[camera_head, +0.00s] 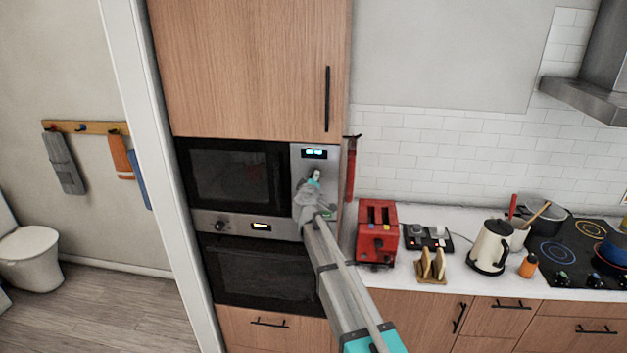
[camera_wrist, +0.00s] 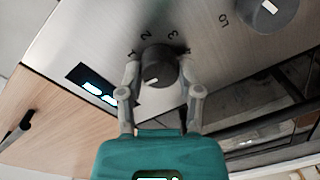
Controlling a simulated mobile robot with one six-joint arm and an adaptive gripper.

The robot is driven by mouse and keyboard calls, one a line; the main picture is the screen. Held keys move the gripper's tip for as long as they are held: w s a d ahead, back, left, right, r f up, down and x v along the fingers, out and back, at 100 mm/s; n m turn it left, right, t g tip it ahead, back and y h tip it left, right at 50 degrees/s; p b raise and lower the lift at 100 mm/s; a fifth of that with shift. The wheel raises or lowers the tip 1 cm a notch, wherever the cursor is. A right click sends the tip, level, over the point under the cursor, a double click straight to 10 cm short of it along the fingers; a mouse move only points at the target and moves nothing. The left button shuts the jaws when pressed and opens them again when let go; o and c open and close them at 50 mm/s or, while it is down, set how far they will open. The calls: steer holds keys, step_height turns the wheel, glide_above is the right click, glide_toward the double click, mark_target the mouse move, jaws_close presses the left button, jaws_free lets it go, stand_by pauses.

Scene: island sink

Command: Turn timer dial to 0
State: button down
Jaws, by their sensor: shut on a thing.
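A dark round dial (camera_wrist: 157,70) sits on the steel control panel in the wrist view, with small digits around its upper edge; 2 and 3 are readable. A pale mark shows on its face towards the lower left; I cannot tell which number it points to. My gripper (camera_wrist: 159,66) is shut on this dial, one finger on each side. In the head view my gripper (camera_head: 314,180) is at the microwave's control panel and hides the dials there. A lit display (camera_wrist: 97,90) is to the left of the dial. A second dial (camera_wrist: 272,14), with a white pointer, is at the upper right.
The microwave (camera_head: 238,178) is built in above an oven (camera_head: 260,268). A wooden cabinet (camera_head: 240,65) with a black handle is above. A red toaster (camera_head: 377,240) stands on the counter to the right, close to my arm.

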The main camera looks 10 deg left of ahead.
steer(key=shift+n, duration=0.6)
steer(key=shift+c, duration=1.3)
jaws_free()
steer(key=shift+m, duration=0.3)
